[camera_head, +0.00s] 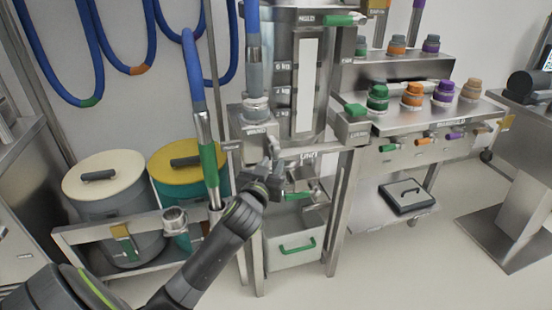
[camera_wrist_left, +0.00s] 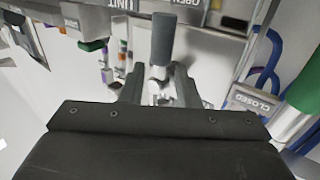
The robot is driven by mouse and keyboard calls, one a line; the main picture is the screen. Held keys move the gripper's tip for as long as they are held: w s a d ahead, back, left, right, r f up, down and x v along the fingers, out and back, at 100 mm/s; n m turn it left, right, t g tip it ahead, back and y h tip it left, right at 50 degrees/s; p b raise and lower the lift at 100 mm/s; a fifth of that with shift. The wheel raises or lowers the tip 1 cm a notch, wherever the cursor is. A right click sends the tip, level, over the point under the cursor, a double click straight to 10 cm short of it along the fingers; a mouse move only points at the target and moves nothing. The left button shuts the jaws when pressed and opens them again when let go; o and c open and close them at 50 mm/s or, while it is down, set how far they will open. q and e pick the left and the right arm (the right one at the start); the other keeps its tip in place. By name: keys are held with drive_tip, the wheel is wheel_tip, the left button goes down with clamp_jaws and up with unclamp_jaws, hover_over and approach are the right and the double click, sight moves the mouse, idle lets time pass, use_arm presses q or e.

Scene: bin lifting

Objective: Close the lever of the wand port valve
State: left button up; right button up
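The wand port valve is a metal box (camera_head: 254,132) on the front of the steel column, below the thick wand hose fitting. In the left wrist view a grey cylindrical lever handle (camera_wrist_left: 162,38) stands just past the fingers, in line with the gap between them. An OPEN label (camera_wrist_left: 182,12) is close to this handle, and a CLOSED label (camera_wrist_left: 254,101) is farther right. My left gripper (camera_head: 274,163) is just below and right of the valve box. Its fingers (camera_wrist_left: 159,88) are apart, and I cannot tell whether they touch the lever. My right gripper is not in view.
A wand with a green grip (camera_head: 209,165) hangs left of my gripper. Two lidded bins, one cream-topped (camera_head: 100,176) and one yellow-topped (camera_head: 188,160), stand at left. A rack with coloured caps (camera_head: 412,95) is right.

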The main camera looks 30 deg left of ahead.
sight(274, 161)
use_arm(q)
drive_tip(key=shift+x, duration=2.05)
clamp_jaws()
